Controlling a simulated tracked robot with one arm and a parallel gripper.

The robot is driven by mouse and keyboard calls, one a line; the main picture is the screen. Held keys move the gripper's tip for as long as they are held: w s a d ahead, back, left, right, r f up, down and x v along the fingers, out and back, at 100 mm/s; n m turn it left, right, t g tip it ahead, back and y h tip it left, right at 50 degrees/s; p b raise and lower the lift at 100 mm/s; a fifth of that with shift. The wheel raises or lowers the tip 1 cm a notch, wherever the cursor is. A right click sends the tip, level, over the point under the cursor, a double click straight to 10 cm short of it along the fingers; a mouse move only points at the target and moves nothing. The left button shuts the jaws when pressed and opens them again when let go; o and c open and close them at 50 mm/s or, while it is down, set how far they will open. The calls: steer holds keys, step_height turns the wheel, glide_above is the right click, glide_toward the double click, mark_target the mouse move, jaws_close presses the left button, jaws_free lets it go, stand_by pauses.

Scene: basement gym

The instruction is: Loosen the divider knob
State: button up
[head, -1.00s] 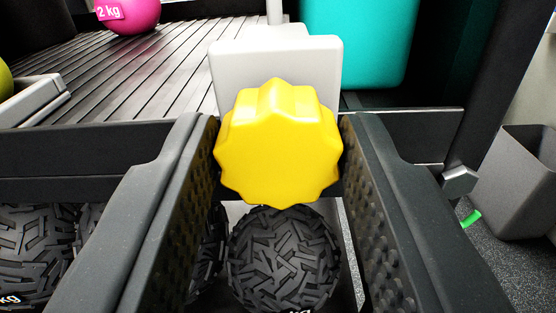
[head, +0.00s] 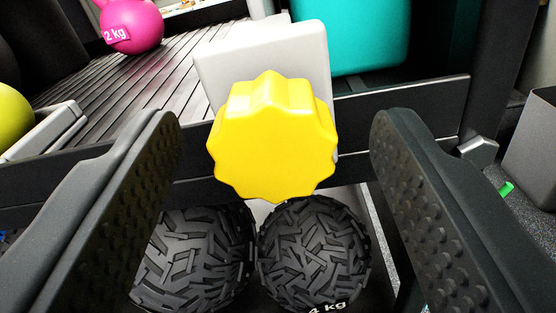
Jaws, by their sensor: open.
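The yellow divider knob (head: 271,140) has a lobed rim and sits in the middle of the head view, in front of a white block (head: 265,60) at the shelf's front edge. My gripper (head: 275,135) is open, with one dark studded finger on each side of the knob. Clear gaps show between the knob and both fingers, and neither touches it. The right gap is a little wider than the left in the picture. The knob's stem is hidden behind it.
A dark front rail (head: 400,117) runs behind the knob. Black treaded balls (head: 312,255) lie just below it. A pink 2 kg kettlebell (head: 131,27) stands on the slatted shelf (head: 130,80). A teal container (head: 365,35) is behind, and a grey bin (head: 535,150) at right.

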steer(key=shift+s, duration=0.1)
steer(key=s+a+b, duration=0.1)
steer(key=s, duration=1.2)
steer(key=shift+s, duration=0.25)
